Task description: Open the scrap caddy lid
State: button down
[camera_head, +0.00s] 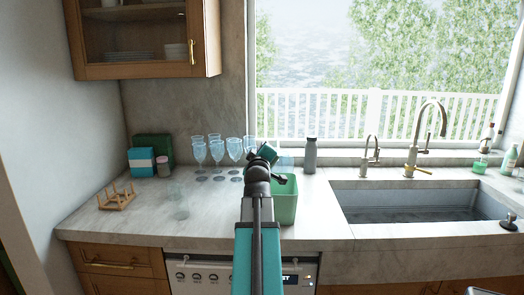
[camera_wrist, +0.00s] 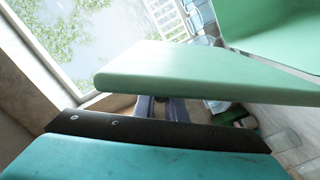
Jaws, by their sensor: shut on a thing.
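The scrap caddy (camera_head: 286,204) is a light green bin on the counter, left of the sink. My arm covers its left side in the head view. My gripper (camera_head: 280,179) is at the caddy's top. In the wrist view a pale green slab, the caddy lid (camera_wrist: 200,72), crosses the middle, with a gap between it and the green caddy wall (camera_wrist: 275,30) at the upper right. My gripper's dark fingers (camera_wrist: 160,108) meet the slab from behind, shut on it. The exact contact is partly hidden by the slab.
Several stemmed glasses (camera_head: 216,151) stand left of the caddy. A grey bottle (camera_head: 310,155) stands behind it, and the sink (camera_head: 415,203) is at right. A wooden rack (camera_head: 117,197) and boxes (camera_head: 141,161) are at left.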

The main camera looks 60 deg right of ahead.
jog(key=shift+s, duration=0.1)
dwell(0.7)
jog(key=c, duration=1.8)
grip_release()
jog(key=shift+a, duration=0.15)
jog(key=shift+b+v, duration=0.65)
jog(key=shift+v, duration=2.1)
jog(key=shift+b+v, duration=4)
jog(key=shift+b, duration=2.55)
